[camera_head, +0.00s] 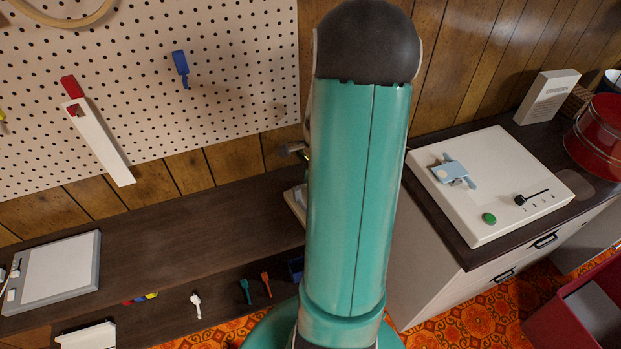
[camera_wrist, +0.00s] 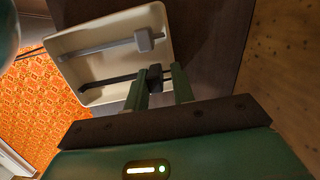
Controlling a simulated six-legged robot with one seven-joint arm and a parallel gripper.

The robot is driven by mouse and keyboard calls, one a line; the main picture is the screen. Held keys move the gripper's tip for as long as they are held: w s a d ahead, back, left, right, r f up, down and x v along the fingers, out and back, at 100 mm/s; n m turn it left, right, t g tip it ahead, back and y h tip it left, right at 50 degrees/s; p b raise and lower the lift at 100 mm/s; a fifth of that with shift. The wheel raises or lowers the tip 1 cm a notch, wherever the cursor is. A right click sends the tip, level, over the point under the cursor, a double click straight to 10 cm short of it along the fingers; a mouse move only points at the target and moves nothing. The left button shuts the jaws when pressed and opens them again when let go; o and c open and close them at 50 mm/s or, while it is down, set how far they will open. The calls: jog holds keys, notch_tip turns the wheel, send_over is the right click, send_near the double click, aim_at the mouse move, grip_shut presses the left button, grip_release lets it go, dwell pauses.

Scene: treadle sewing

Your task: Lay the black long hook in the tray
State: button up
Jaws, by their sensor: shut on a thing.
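The black long hook (camera_wrist: 110,81) shows in the wrist view, with its dark block end between my fingers and its thin shaft pointing left over the tray. My gripper (camera_wrist: 157,76) is shut on that block end at the tray's near right edge. The cream tray (camera_wrist: 104,65) is shallow, and the hook's shaft is over or inside it; I cannot tell whether it touches the floor. A grey hook (camera_wrist: 112,47) with a square block end lies in the tray, roughly alongside the black one. In the head view my arm hides the gripper and most of the tray.
A dark bench (camera_head: 190,235) runs along the wall below a white pegboard (camera_head: 225,80). A pale flat board (camera_head: 55,270) lies at its left end. To the right a cabinet carries a white panel (camera_head: 490,190). Small coloured tools hang below the bench.

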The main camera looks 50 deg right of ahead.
jog(key=shift+s+a+f, duration=0.1)
jog(key=shift+s+f, duration=0.05)
jog(key=shift+f, duration=0.1)
jog(key=o, duration=1)
jog(key=shift+o, duration=0.2)
notch_tip(320, 180, up, 14)
jog(key=d, duration=0.2)
jog(key=shift+s, duration=0.3)
